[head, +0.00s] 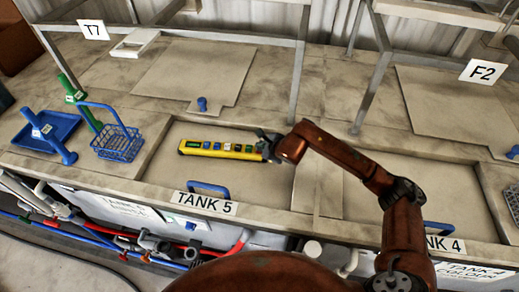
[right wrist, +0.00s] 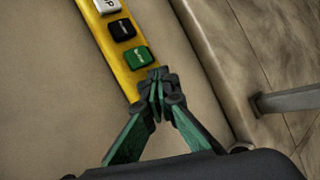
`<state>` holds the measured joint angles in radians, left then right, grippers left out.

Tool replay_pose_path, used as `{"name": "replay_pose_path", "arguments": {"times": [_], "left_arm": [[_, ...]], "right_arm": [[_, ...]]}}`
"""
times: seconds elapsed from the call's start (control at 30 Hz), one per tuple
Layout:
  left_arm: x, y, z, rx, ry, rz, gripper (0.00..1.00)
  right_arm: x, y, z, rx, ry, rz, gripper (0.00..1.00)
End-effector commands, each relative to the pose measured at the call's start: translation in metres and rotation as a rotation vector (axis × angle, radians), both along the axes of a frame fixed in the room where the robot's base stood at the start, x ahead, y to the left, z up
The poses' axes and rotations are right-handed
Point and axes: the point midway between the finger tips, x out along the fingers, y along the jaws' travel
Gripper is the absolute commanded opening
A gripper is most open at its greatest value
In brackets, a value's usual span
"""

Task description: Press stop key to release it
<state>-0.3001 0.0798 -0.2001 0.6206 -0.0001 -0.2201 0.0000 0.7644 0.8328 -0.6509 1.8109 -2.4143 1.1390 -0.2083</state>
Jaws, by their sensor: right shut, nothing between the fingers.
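A yellow control pendant (head: 222,151) with a row of coloured keys lies on the tank 5 lid. In the right wrist view, the pendant (right wrist: 111,45) shows a green key (right wrist: 137,57), a black key (right wrist: 122,29) and a white key (right wrist: 107,5) cut off by the frame edge. My right gripper (head: 268,147) is shut and empty at the pendant's right end. Its fingertips (right wrist: 157,86) hide that end in the wrist view, just past the green key. I cannot tell whether they touch a key. The stop key cannot be picked out for sure. My left gripper is not in view.
The tank 5 lid (head: 262,190) has a blue handle (head: 208,188) at its front. Metal frame posts (head: 299,70) rise behind. The lid around the pendant is clear.

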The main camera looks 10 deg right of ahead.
Motion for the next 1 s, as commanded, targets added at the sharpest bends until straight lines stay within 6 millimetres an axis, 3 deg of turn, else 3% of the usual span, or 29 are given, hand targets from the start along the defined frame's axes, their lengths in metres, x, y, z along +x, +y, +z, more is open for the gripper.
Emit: {"name": "replay_pose_path", "arguments": {"times": [0.57,1.0], "left_arm": [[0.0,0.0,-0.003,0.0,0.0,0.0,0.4],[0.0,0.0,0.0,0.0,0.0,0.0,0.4]], "right_arm": [[0.0,0.0,-0.002,-0.001,0.002,-0.001,0.0],[0.001,-0.001,0.015,-0.001,0.0,-0.001,0.0]]}}
